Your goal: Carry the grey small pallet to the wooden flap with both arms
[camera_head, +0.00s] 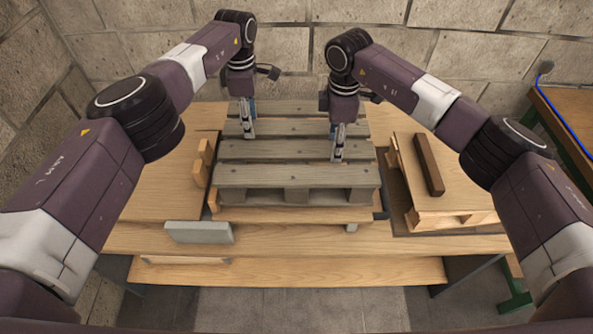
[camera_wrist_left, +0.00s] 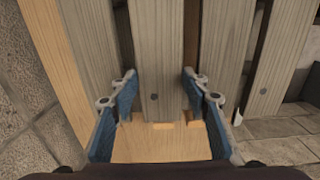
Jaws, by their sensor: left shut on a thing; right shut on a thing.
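The grey small pallet (camera_head: 290,176) has several weathered slats and lies at the middle of the wooden bench, on a light wooden board (camera_head: 290,214). My left gripper (camera_head: 248,131) is shut on a slat towards the pallet's back left. In the left wrist view its blue fingers (camera_wrist_left: 160,84) stand on either side of a grey slat of the pallet (camera_wrist_left: 156,45). My right gripper (camera_head: 338,152) is shut on the pallet at its right, nearer the front. Which wooden panel is the flap, I cannot tell for sure. The slats hide the pallet's underside.
A wooden pallet (camera_head: 462,216) with a dark brown bar (camera_head: 429,165) stands at the right. A grey block (camera_head: 198,232) lies at the front left. A lower wooden ledge (camera_head: 300,271) runs along the front. A stone wall (camera_head: 300,45) closes off the back.

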